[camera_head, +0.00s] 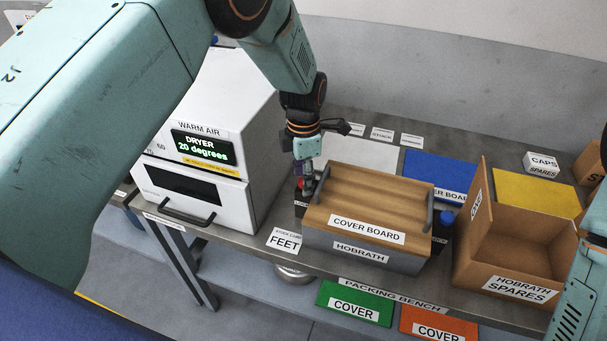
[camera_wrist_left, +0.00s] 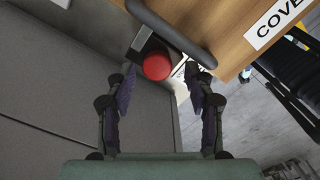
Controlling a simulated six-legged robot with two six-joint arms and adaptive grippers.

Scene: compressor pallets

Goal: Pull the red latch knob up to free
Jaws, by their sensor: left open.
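The red latch knob (camera_wrist_left: 157,66) shows as a round red cap on a dark block in the left wrist view, beside the dark bar handle (camera_wrist_left: 172,27) of the wooden cover board (camera_head: 366,203). My left gripper (camera_head: 309,187) points down at the left end of the board; in the left wrist view its two fingers (camera_wrist_left: 162,75) are open, one on each side of the knob in the picture. I cannot tell whether they touch it. In the head view the gripper mostly hides the knob. My right arm shows at the right edge; its gripper is out of view.
The board lies on a grey box (camera_head: 362,256) labelled HOBRATH. The white dryer (camera_head: 215,150) stands close on the left. An open cardboard spares box (camera_head: 514,286) stands to the right. A blue panel (camera_head: 436,172) lies behind, and the bench's front edge is near.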

